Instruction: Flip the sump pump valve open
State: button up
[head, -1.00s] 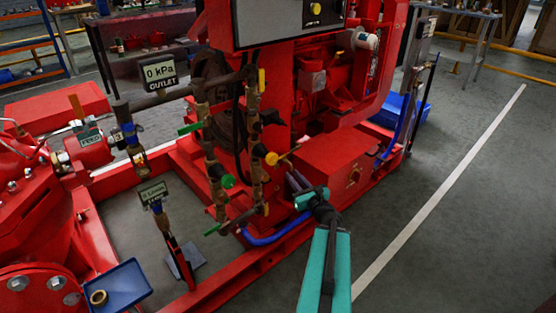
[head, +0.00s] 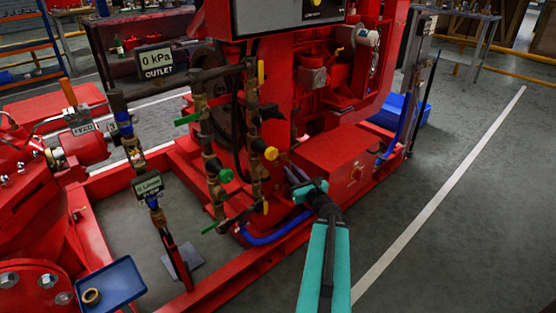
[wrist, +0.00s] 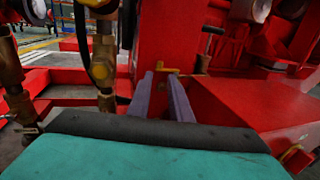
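Brass valve pipework (head: 208,150) stands at the centre-left of the head view, with green and yellow handles. No label naming the sump pump valve is readable, so I cannot tell which one it is. A round yellow valve part (head: 271,153) sits on the right pipe; a yellow-capped brass fitting (wrist: 101,71) shows left of my fingers in the wrist view. My gripper (head: 293,172) is right of this pipe. In the wrist view its two purple-grey fingers (wrist: 161,78) are apart. A small yellow bar (wrist: 166,71) appears by their tips; contact is unclear.
A red box (head: 340,160) on the red base frame is close on the right of my gripper. A blue hose (head: 270,238) runs below. A blue tray (head: 110,285) with a brass ring is at lower left. Open floor (head: 470,210) lies to the right.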

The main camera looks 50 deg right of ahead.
aim_at(280, 154)
jog(key=shift+w+d+f+b, duration=0.15)
jog(key=shift+w+b, duration=0.3)
jog(key=shift+b, duration=0.85)
jog(key=b+x, duration=0.3)
jog(key=x, duration=0.8)
jog(key=shift+r, duration=0.2)
jog(key=shift+w, duration=0.1)
grip_shut()
